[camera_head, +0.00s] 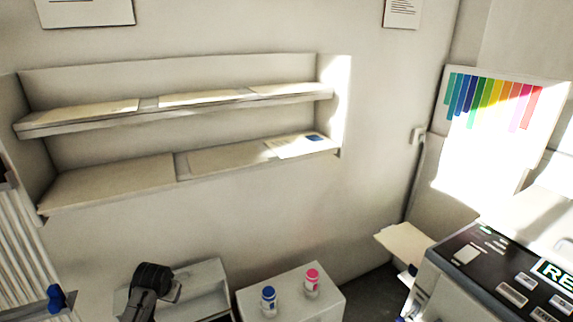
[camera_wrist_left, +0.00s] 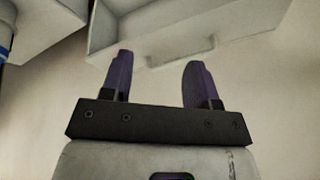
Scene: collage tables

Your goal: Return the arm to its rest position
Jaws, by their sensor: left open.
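My left gripper (camera_wrist_left: 159,78) is open in the left wrist view. Its two dark purple fingers stand apart with nothing between them. They point toward a pale open tray or drawer (camera_wrist_left: 205,52); I cannot tell how close they are. In the head view a dark part of my left arm (camera_head: 150,280) shows at the bottom left, in front of a pale open tray (camera_head: 208,270). The fingers cannot be made out there. My right arm and gripper are not in view.
A white block (camera_head: 255,292) carries a blue-capped bottle (camera_head: 268,301) and a pink-capped bottle (camera_head: 312,284), right of the tray. A printer-like machine (camera_head: 500,275) stands at the lower right. Wall shelves (camera_head: 175,122) hold flat sheets. A white radiator-like unit (camera_head: 28,265) is at the left edge.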

